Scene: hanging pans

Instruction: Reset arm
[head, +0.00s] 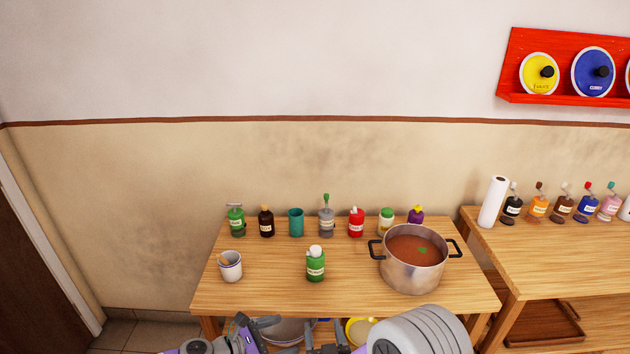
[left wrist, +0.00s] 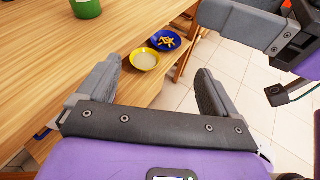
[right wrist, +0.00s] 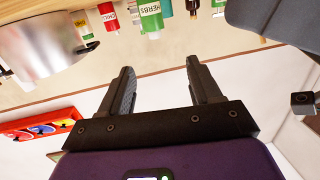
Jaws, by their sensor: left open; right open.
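My left gripper (left wrist: 157,72) is open and empty in the left wrist view, its fingers apart beside the table's edge. My right gripper (right wrist: 158,68) is open and empty in the right wrist view, with bare wall between its fingers. In the head view both grippers sit low at the bottom edge, in front of the table, close to each other; they are partly cut off there. Neither gripper holds anything. A grey and purple part of my other arm shows at the upper right of the left wrist view.
A wooden table (head: 275,293) bears a steel pot (head: 414,275) of red-brown soup, a green bottle (head: 316,266), a white cup (head: 230,267) and a back row of bottles. Yellow (left wrist: 145,60) and blue bowls (left wrist: 164,40) sit below. A second table (head: 560,275) stands right.

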